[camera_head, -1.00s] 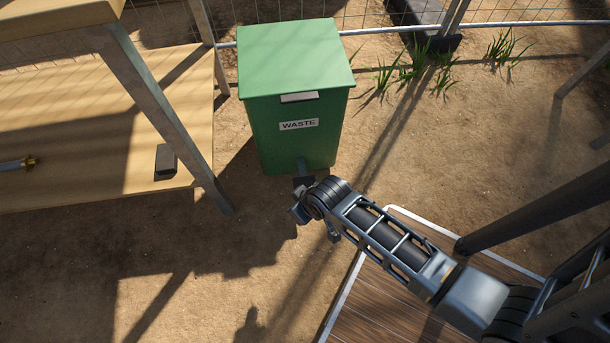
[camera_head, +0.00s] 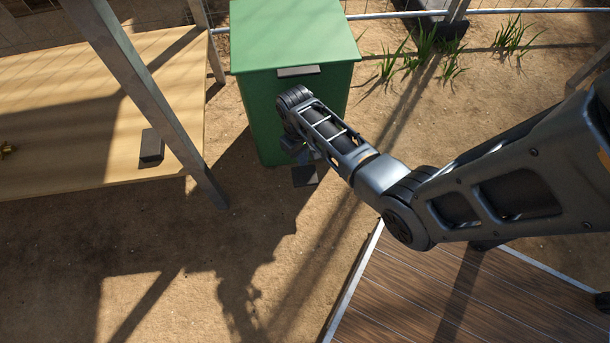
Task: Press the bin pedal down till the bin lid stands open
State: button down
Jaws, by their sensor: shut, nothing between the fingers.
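The green waste bin (camera_head: 265,125) stands on the ground at the top middle, and its lid (camera_head: 292,38) lies flat and shut on it. The dark bin pedal (camera_head: 305,176) sticks out low at the front of the bin. My gripper (camera_head: 296,150) is in front of the bin's front wall, just above and behind the pedal in the picture. It is shut and empty, and small and partly hidden under my wrist. I cannot tell whether it touches the pedal; the pedal's outer part is uncovered. My wrist covers the bin's label.
A wire fence runs behind the bin. Wooden decking (camera_head: 440,300) lies at the lower right. Bare ground in front of the bin is open.

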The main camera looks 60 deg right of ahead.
aim_at(304, 176)
jog(key=shift+f, duration=0.1)
jog(key=f+b, duration=0.4)
jog(key=b, duration=0.1)
jog(key=f+b, duration=0.2)
jog(key=shift+s+a+f, duration=0.15)
jog(key=shift+s+f, duration=0.2)
jog(key=shift+f, duration=0.05)
